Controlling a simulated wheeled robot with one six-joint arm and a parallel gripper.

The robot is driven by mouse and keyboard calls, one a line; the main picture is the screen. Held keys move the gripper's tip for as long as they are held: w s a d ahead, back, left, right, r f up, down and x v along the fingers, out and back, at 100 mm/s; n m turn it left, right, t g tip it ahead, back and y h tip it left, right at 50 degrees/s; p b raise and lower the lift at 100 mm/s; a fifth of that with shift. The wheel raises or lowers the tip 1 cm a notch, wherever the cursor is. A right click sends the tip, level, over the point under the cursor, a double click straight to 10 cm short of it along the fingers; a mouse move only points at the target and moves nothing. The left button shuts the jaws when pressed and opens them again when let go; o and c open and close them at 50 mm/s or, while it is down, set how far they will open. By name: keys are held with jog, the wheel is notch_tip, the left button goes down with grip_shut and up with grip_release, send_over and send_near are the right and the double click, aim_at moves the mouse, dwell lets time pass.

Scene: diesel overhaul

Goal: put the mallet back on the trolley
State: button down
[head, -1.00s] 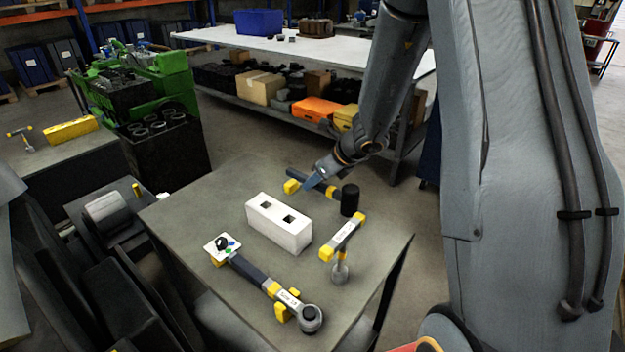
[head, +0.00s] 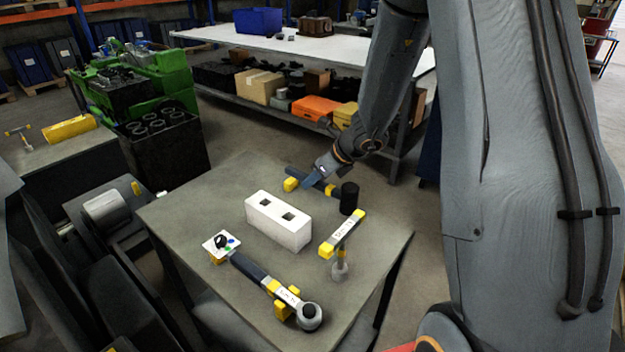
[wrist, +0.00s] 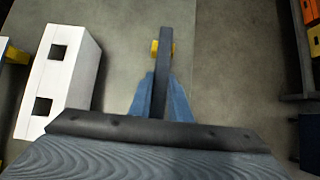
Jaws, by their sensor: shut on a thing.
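The mallet has a black cylindrical head (head: 349,198) and a dark handle (head: 327,188). It lies over the back right part of the grey trolley top (head: 215,190). My gripper (head: 311,182) is shut on the handle, between the head and the far end. A yellow rest (head: 291,184) is at the handle's far end. In the wrist view the handle (wrist: 164,65) runs up between my blue fingers (wrist: 161,100), with yellow showing on both sides of it. I cannot tell whether the handle touches the rest. The mallet's head is not clear in the wrist view.
A white block (head: 278,222) with two square holes stands left of my gripper. A yellow-ended, labelled T-shaped tool (head: 343,235) stands in front of the mallet. A ratchet-like tool (head: 262,280) lies at the trolley's front. A white-topped bench (head: 330,45) stands behind.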

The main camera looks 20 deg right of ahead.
jog(key=shift+f+b, duration=1.05)
jog(key=shift+b, duration=0.05)
jog(key=c, duration=1.6)
grip_release()
jog(key=shift+o, duration=0.2)
